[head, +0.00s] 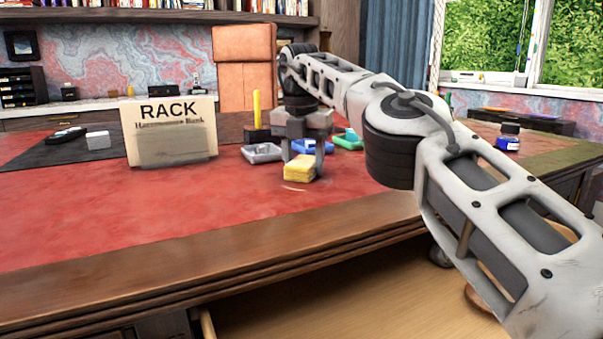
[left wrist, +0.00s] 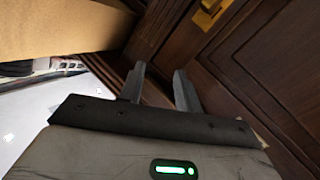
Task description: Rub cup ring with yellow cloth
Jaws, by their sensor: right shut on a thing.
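The yellow cloth (head: 299,169) is a small folded block low over the red leather desk top, near its front edge in the head view. My right gripper (head: 303,165) points down from above and is shut on the cloth. The cup ring (head: 294,188) shows as a faint pale arc on the leather just in front of the cloth; the cloth and gripper may hide the rest of it. I cannot tell whether the cloth touches the leather. My left gripper (left wrist: 159,82) shows only in the left wrist view, open and empty, beside dark wood panelling.
A RACK sign (head: 170,132) stands left of the cloth. A grey tray (head: 262,153), a blue tray (head: 313,146) and a green tray (head: 347,141) lie behind it. An ink bottle (head: 508,137) stands far right. The red leather at front left is clear.

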